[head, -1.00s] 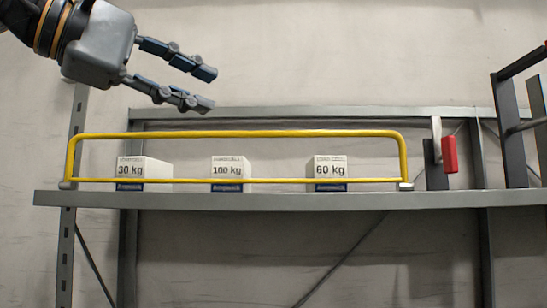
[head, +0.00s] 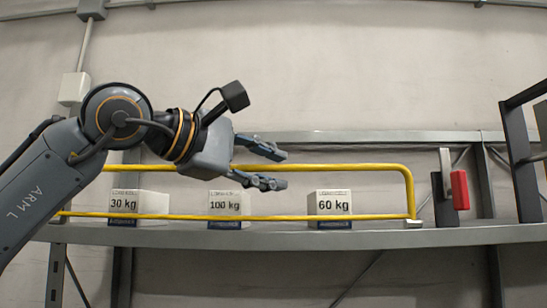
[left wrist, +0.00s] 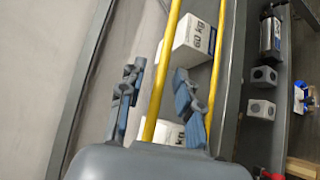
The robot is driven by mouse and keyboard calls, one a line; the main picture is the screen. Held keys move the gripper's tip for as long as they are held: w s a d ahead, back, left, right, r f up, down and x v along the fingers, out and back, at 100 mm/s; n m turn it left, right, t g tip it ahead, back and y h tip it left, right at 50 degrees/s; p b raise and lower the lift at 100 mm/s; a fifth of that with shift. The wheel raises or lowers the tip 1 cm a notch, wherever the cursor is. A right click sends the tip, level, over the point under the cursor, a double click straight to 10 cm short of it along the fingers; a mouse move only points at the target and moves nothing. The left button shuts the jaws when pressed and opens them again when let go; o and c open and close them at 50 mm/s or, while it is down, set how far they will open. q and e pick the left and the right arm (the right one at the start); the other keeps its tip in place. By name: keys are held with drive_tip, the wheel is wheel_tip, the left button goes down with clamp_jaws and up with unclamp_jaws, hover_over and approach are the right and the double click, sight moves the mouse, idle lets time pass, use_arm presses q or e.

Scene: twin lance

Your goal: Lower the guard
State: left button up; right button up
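The guard is a yellow tubular rail (head: 375,167), standing upright along the shelf front; its left end is hidden behind my left arm. My left gripper (head: 280,169) is open, fingers pointing right, one above and one below the top bar in the head view. In the left wrist view the open gripper (left wrist: 158,72) has a yellow bar (left wrist: 167,55) running between its fingers. Contact is not clear. A red handle (head: 459,189) on a grey bracket is right of the guard. My right gripper is not in view.
White weight boxes marked 30 kg (head: 138,204), 100 kg (head: 229,205) and 60 kg (head: 333,204) stand on the grey shelf (head: 390,238) behind the rail. A dark frame (head: 520,150) stands at the far right. Small parts lie beyond the shelf edge in the wrist view.

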use_arm(q)
drive_tip(key=shift+w+d, duration=0.1)
drive_tip(key=shift+d, duration=0.2)
drive_tip(key=shift+w+f, duration=0.1)
clamp_jaws()
